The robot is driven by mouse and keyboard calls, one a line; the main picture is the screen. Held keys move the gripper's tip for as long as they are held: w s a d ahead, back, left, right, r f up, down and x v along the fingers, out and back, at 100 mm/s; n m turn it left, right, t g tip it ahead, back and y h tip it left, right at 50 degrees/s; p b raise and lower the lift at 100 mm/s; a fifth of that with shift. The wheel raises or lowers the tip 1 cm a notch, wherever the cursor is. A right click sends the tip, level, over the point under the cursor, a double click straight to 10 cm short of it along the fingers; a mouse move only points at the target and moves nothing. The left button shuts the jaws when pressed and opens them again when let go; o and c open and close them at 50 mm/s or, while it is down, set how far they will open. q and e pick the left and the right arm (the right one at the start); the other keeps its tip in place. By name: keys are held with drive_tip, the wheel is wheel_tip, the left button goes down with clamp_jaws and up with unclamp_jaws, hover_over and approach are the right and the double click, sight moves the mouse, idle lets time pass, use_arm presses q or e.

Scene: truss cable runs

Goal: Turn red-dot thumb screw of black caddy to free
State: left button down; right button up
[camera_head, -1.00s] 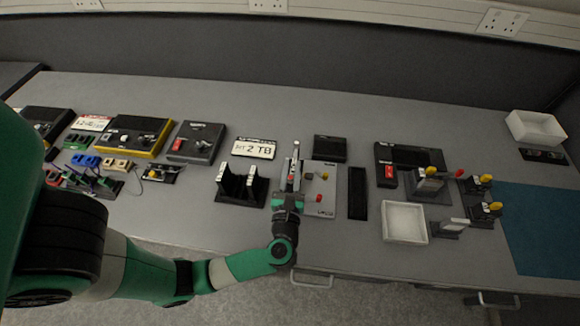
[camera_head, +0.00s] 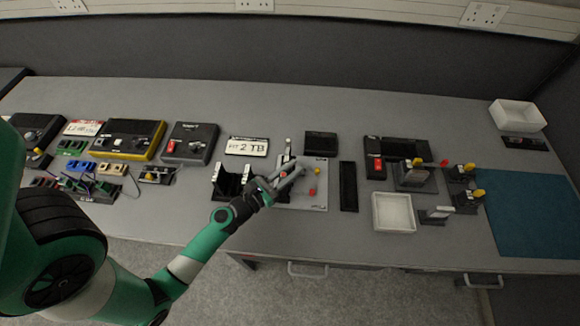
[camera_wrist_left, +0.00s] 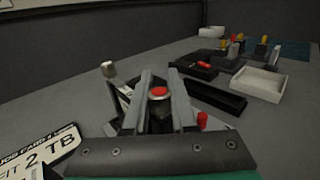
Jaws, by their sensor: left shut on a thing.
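My left gripper (camera_head: 298,166) reaches in from the lower left over a light grey plate (camera_head: 318,203) at the middle of the bench. In the left wrist view its two grey fingers (camera_wrist_left: 161,78) stand on either side of a red-dot thumb screw (camera_wrist_left: 158,92) and are shut on it. A dark body, seemingly the black caddy (camera_wrist_left: 158,115), shows under the red dot between the fingers; most of it is hidden. A silver-tipped lever (camera_wrist_left: 109,70) stands left of the fingers. My right gripper is not in view.
A red knob (camera_head: 312,191) and a yellow knob (camera_head: 317,170) stand on the plate near my gripper. A black slotted holder (camera_head: 226,182) is close on the left. A black strip (camera_head: 348,186) and a white tray (camera_head: 393,212) lie to the right.

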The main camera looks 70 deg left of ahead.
use_arm(q)
drive_tip(key=shift+d+m+h, duration=0.15)
drive_tip(key=shift+m+h, duration=0.25)
drive_tip(key=shift+h, duration=0.2)
drive_tip(key=c, duration=0.7)
unclamp_jaws()
drive_tip(key=shift+w, duration=0.1)
drive_tip(key=v, duration=1.1)
drive_tip(key=shift+s, duration=0.35)
drive_tip(key=shift+f, duration=0.15)
